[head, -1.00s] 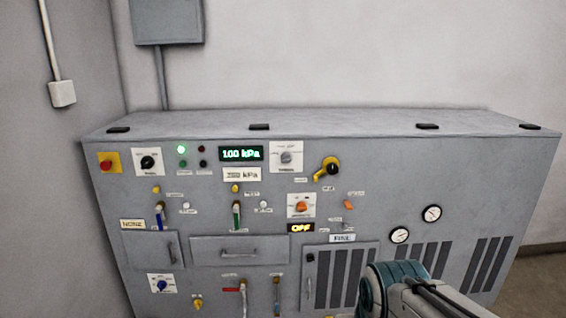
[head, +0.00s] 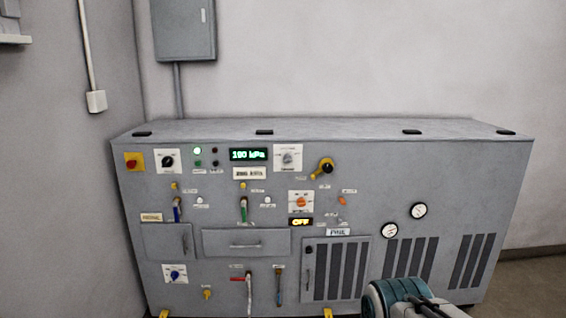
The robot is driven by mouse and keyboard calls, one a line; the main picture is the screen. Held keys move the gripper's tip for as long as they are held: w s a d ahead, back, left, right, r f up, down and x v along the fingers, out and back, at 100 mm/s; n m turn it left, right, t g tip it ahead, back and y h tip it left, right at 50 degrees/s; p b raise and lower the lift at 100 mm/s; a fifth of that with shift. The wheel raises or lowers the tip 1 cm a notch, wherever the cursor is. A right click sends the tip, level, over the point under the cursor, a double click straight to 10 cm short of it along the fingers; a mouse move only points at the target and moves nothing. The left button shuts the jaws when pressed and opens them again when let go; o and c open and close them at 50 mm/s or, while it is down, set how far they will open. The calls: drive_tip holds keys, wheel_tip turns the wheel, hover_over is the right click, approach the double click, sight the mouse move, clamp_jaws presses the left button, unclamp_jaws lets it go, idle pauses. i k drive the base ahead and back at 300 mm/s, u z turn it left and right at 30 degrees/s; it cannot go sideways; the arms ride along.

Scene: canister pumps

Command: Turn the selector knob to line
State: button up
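The grey pump cabinet (head: 390,165) carries several rotary knobs, and their labels are too small to read, so I cannot tell which is the selector with a line position. A black knob (head: 168,161) is on a white plate at upper left. A grey knob (head: 289,159) is on a white plate right of the green display. An orange knob (head: 301,203) sits below it, above a lit OFF display (head: 301,222). A blue knob (head: 175,275) is at lower left. My arm shows at the bottom right, in front of the cabinet; my gripper's fingers are not in view.
A red button on yellow (head: 133,162), a black-and-yellow rotary handle (head: 325,168) and several small levers share the front. A green kPa display (head: 249,154) is lit. Two gauges, including one (head: 419,210), and vents are at right. A grey wall box (head: 184,28) hangs above.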

sight(288, 158)
drive_tip(key=u, duration=0.4)
drive_tip(key=i, duration=1.35)
drive_tip(key=u, duration=0.1)
